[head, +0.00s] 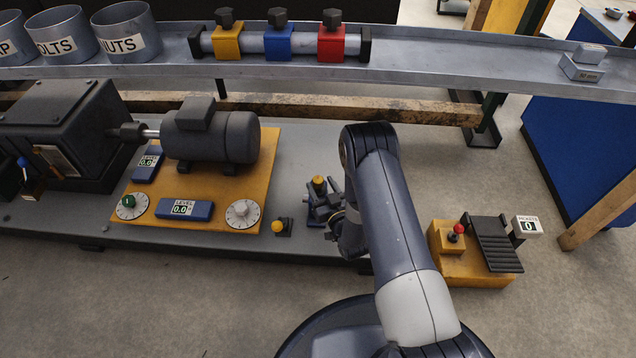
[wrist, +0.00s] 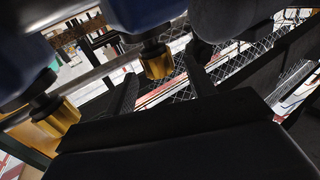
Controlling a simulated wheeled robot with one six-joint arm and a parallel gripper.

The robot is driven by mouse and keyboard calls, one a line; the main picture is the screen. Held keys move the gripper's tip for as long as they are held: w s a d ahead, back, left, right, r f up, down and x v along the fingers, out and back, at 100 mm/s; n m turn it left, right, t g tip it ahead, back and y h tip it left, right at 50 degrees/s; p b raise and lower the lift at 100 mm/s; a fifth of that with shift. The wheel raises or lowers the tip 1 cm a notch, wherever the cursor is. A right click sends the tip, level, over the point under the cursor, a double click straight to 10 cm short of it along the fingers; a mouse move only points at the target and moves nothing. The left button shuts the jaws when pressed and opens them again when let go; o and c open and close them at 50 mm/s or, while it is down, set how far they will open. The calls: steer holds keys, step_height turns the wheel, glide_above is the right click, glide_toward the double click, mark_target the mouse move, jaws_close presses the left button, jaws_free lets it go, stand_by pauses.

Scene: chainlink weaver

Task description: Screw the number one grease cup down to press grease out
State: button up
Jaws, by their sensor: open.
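Two gold cups on dark stems show in the wrist view: one (wrist: 157,62) near the middle and one (wrist: 58,115) at the left. In the head view, a yellow-topped cup (head: 319,185) is close to my gripper (head: 324,207), and another (head: 278,227) stands on a small dark block to the left. My gripper is open in the wrist view (wrist: 162,80), its dark fingers on either side of the middle cup. I cannot tell whether they touch it. No number is readable on either cup.
The motor (head: 212,135) sits on a yellow plate (head: 258,175) with dials and level displays at the left. A yellow stand (head: 460,275) with a red-knobbed lever is at the right. A grey shelf (head: 430,65) with bins and coloured blocks runs across the back.

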steer(key=shift+b+x, duration=0.3)
steer(key=shift+x, duration=1.2)
steer(key=shift+c, duration=0.2)
steer(key=c, duration=0.9)
